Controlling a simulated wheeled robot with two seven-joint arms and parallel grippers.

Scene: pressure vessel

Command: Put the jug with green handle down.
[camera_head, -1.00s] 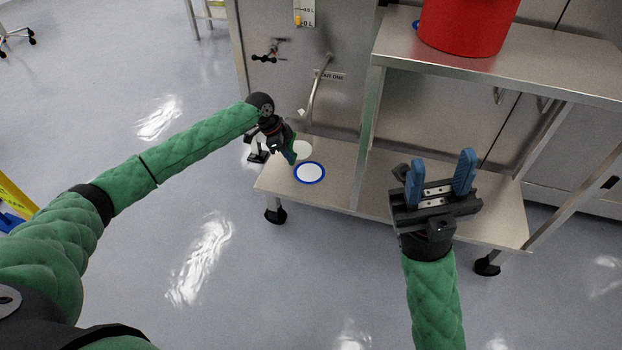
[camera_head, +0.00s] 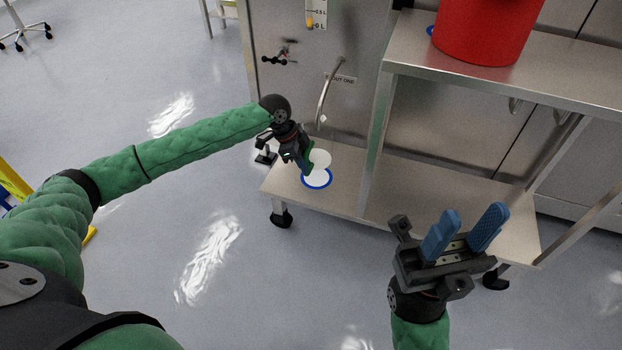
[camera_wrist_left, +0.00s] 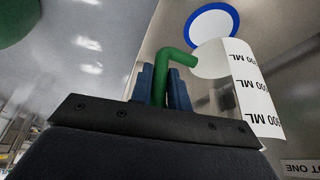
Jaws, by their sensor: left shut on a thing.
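The jug is clear-sided, with a white disc-like part (camera_head: 321,158) and a green handle (camera_wrist_left: 160,72). A white scale strip with ML marks (camera_wrist_left: 250,90) runs along its side in the left wrist view. My left gripper (camera_head: 303,160) is shut on the green handle, with its blue fingers (camera_wrist_left: 165,90) on either side. A white disc with a blue ring (camera_head: 317,179) lies on the low metal shelf. The jug is just behind it in the head view; I cannot tell whether the jug touches the shelf. My right gripper (camera_head: 466,232) is open and empty.
The low shelf (camera_head: 390,195) is otherwise bare. A shelf post (camera_head: 376,145) stands right of the jug. A bent outlet pipe (camera_head: 325,90) and a valve (camera_head: 279,56) are behind. A red bucket (camera_head: 485,30) stands on the upper shelf.

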